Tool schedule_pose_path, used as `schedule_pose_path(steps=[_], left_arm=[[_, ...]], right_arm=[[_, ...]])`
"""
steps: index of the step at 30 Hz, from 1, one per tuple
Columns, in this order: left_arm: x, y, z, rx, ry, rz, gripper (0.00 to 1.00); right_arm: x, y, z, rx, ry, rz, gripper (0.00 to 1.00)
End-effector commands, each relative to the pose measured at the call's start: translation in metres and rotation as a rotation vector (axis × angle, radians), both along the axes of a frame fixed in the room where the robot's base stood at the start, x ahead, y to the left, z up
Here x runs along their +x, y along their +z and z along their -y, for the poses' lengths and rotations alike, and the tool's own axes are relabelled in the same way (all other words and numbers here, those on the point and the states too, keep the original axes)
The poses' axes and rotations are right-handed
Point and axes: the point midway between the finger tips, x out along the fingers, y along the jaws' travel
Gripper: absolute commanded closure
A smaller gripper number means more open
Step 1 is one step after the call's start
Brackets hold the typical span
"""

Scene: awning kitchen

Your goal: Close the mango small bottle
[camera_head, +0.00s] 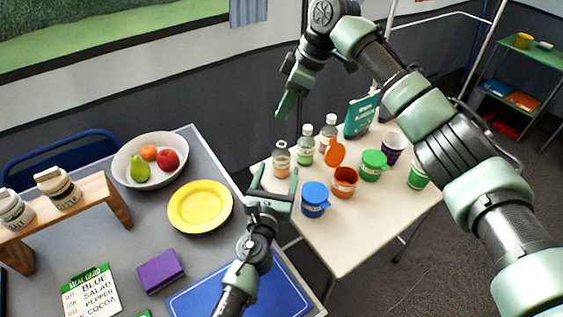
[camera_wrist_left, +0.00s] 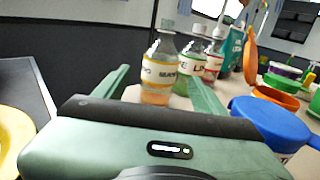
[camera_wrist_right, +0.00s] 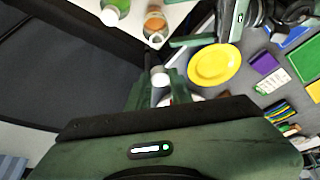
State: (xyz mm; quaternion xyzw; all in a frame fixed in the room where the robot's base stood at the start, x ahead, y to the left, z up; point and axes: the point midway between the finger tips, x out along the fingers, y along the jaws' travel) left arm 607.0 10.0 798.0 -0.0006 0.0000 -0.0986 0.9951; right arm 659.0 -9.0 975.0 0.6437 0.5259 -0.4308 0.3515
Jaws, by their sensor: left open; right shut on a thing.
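The mango small bottle (camera_head: 281,162), clear with pale orange contents and a white label, stands upright at the left end of the cream table. It also shows in the left wrist view (camera_wrist_left: 160,72) and, from above, in the right wrist view (camera_wrist_right: 155,22). My left gripper (camera_head: 276,180) is open just in front of it, and the bottle appears between its fingers in the left wrist view. My right gripper (camera_head: 285,100) is above and behind the bottle. It is shut on a small white, cap-like piece (camera_wrist_right: 160,77), apart from the bottle.
A green small bottle (camera_head: 305,147) and a red-labelled one (camera_head: 328,132) stand close to the right. A yellow plate (camera_head: 200,206) lies on the grey table.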

Motion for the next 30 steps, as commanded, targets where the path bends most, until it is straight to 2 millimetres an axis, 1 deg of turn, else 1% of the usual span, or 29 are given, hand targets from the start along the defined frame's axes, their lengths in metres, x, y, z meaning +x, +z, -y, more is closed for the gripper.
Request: schedule_pose_path(steps=[1, 3, 6, 9, 14, 21, 22, 23, 24, 26, 27, 29, 30], left_arm=[[0.011, 0.001, 0.002, 0.004, 0.0, 0.002, 0.29], [0.021, 0.001, 0.004, 0.001, 0.001, 0.001, 0.29], [0.034, 0.0, 0.007, 0.003, 0.0, 0.001, 0.29], [0.042, 0.0, 0.008, 0.003, 0.001, 0.001, 0.29], [0.048, 0.0, 0.009, 0.001, 0.001, -0.001, 0.29], [0.048, 0.0, 0.009, 0.001, 0.001, -0.001, 0.29], [0.048, 0.0, 0.009, 0.001, 0.001, -0.001, 0.35], [0.048, 0.0, 0.009, 0.001, 0.001, -0.001, 0.43], [0.048, 0.0, 0.009, 0.001, 0.001, -0.001, 0.54], [0.048, 0.0, 0.009, 0.001, 0.001, -0.001, 0.71], [0.048, 0.0, 0.009, 0.001, 0.001, -0.001, 0.82], [0.048, 0.0, 0.009, 0.001, 0.001, -0.001, 0.99], [0.047, 0.0, 0.009, 0.001, 0.001, -0.001, 1.0]], right_arm=[[0.0, 0.0, 0.0, 0.0, 0.0, 0.0, 1.0], [0.0, 0.0, 0.0, 0.0, 0.0, 0.0, 1.0], [0.0, 0.0, 0.0, 0.0, 0.0, 0.0, 1.0], [0.0, 0.0, 0.0, 0.0, 0.0, 0.0, 1.0], [0.0, 0.0, 0.0, 0.0, 0.0, 0.0, 1.0], [0.0, 0.0, 0.0, 0.0, 0.0, 0.0, 1.0], [0.0, 0.0, 0.0, 0.0, 0.0, 0.0, 1.0], [0.0, 0.0, 0.0, 0.0, 0.0, 0.0, 1.0], [0.0, 0.0, 0.0, 0.0, 0.0, 0.0, 1.0], [0.0, 0.0, 0.0, 0.0, 0.0, 0.0, 1.0], [0.0, 0.0, 0.0, 0.0, 0.0, 0.0, 1.0], [0.0, 0.0, 0.0, 0.0, 0.0, 0.0, 1.0], [0.0, 0.0, 0.0, 0.0, 0.0, 0.0, 1.0]])
